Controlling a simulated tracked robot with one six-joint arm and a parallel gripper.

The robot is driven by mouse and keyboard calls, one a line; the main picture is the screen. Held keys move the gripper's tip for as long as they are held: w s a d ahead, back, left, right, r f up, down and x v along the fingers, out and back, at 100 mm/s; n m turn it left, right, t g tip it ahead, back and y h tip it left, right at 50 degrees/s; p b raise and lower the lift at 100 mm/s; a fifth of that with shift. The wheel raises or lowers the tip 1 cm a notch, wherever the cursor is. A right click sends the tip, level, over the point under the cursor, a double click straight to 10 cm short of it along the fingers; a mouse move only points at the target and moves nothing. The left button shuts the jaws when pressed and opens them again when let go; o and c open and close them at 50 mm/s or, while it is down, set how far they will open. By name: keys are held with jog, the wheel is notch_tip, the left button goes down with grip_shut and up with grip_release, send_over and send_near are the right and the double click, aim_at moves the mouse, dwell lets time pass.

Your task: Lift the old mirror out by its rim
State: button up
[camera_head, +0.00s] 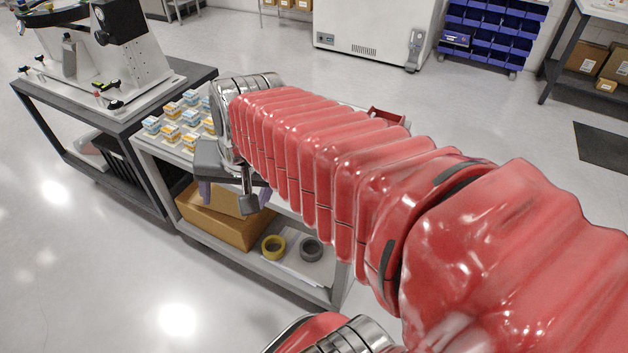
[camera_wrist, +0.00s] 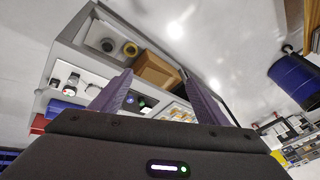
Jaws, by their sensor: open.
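A pale slanted fixture (camera_head: 125,60) with black knobs and a dark curved part at its top stands on a dark table at the upper left of the head view. I cannot make out the old mirror or its rim in either view. My gripper (camera_head: 232,190) is over the small-box end of a grey cart, to the right of the fixture and apart from it. In the wrist view its two purple fingers (camera_wrist: 158,92) stand wide apart, with nothing held between them. My red arm hides much of the cart top in the head view.
The grey cart (camera_head: 290,283) carries several small blue-and-orange boxes (camera_head: 170,132) on top. Its lower shelf holds a cardboard box (camera_head: 225,222), a yellow tape roll (camera_head: 273,247) and a grey one (camera_head: 311,249). A blue drum (camera_wrist: 300,80) stands at the wrist view's right. Floor at left is clear.

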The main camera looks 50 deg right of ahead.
jog(key=w+d+f+m, duration=0.1)
jog(key=d+f+m, duration=0.2)
jog(key=d+m, duration=0.5)
jog(key=w+d+f+m, duration=0.1)
jog(key=d+f+m, duration=0.3)
jog(key=d+m, duration=0.5)
jog(key=w+d+f+m, duration=0.1)
jog(key=d+f+m, duration=0.3)
jog(key=d+m, duration=0.4)
jog(key=d, duration=0.7)
jog(key=shift+d+m+y, duration=0.3)
jog(key=shift+m, duration=0.1)
jog(key=shift+w, duration=0.15)
jog(key=shift+x, duration=4.3)
jog(key=shift+a+f, duration=0.1)
jog(key=shift+a, duration=0.05)
jog(key=shift+x, duration=2.5)
